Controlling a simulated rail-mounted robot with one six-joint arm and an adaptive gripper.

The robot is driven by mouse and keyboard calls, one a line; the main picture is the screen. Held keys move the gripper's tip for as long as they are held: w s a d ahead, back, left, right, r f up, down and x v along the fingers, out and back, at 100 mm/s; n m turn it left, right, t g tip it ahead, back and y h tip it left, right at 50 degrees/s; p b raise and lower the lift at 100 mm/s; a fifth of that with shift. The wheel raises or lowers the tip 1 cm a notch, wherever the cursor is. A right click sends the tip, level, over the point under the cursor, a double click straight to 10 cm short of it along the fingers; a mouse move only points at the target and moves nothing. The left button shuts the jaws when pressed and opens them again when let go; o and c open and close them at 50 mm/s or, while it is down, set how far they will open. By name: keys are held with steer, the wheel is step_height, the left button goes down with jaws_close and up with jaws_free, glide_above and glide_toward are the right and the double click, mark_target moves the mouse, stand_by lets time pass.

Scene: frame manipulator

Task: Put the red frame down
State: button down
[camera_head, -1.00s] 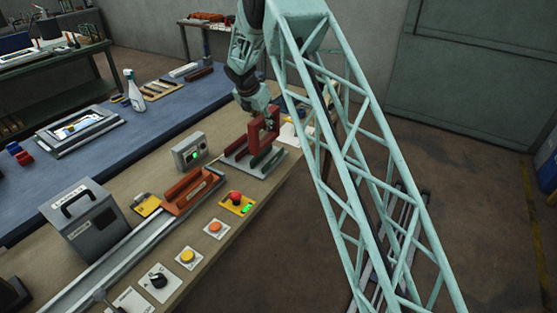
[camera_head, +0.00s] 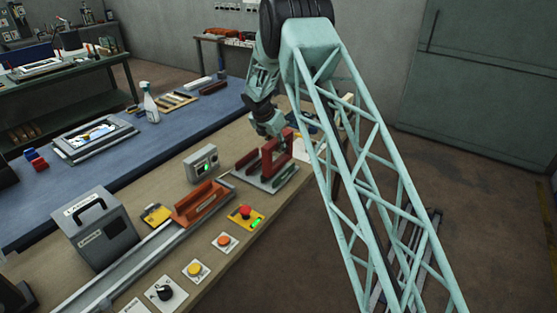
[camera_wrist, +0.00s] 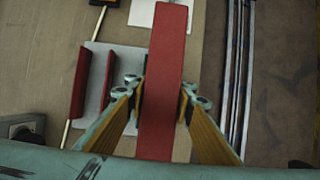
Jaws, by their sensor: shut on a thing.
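The red frame (camera_head: 278,152) is upright in my gripper (camera_head: 272,132), which is shut on it from above. In the wrist view the frame (camera_wrist: 165,60) is a long red bar between the two fingers of my gripper (camera_wrist: 160,92). Below it is a grey base plate (camera_head: 268,184) with a dark red upright piece (camera_head: 246,160) at its left and a darker piece (camera_head: 284,174) at its front right. In the wrist view the plate (camera_wrist: 98,95) shows left of the frame. I cannot tell whether the frame's lower edge touches the plate.
A red button on a yellow base (camera_head: 246,214) is at the front edge. A blue mat (camera_head: 130,155) lies behind.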

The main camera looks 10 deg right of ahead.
mark_target(272, 143)
steer(key=shift+f, duration=0.8)
steer(key=shift+f, duration=1.9)
steer(key=shift+f, duration=0.15)
steer(key=c, duration=2.3)
jaws_free()
steer(key=shift+o, duration=0.2)
steer(key=shift+v, duration=6.1)
